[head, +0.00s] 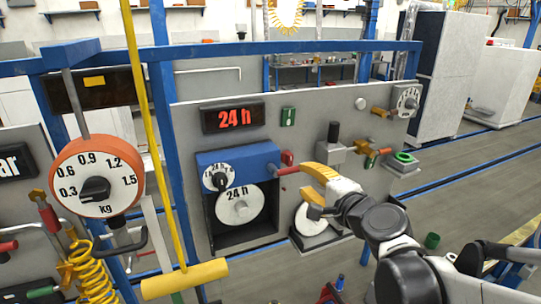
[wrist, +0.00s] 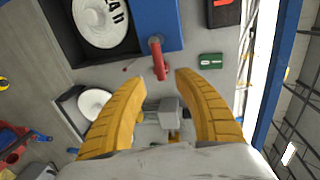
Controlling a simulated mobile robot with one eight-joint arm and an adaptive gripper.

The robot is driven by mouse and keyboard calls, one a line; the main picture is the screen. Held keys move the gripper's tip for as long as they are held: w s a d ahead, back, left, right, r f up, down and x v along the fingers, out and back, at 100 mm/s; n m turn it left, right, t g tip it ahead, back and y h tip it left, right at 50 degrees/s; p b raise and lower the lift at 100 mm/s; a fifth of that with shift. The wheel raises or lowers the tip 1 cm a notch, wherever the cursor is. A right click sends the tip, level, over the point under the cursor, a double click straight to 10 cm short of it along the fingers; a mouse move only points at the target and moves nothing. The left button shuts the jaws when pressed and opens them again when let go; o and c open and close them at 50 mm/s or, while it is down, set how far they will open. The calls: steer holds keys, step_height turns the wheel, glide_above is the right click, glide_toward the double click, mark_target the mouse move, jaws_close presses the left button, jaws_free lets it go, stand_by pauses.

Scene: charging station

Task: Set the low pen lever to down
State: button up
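A red lever (head: 288,170) sticks out from the right side of the blue recorder housing (head: 245,155), near level and tipped slightly up at its right end. No label marks it as the low pen lever. In the wrist view the red lever (wrist: 158,62) points toward my gripper, its free end around the gap between the fingertips. My gripper (head: 304,181), with yellow fingers, is just right of the lever. In the wrist view my gripper (wrist: 162,77) is open and its fingers are apart. I cannot tell whether either finger touches the lever.
A white 24 h dial (head: 240,205) sits below the housing. A second white dial (head: 308,217) stands below my gripper. A grey block (head: 332,150) projects from the panel to the right. A yellow T-bar (head: 185,279) hangs at the front left.

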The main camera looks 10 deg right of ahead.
mark_target(294, 171)
steer(key=b+x, duration=0.1)
steer(key=x, duration=0.7)
jaws_close()
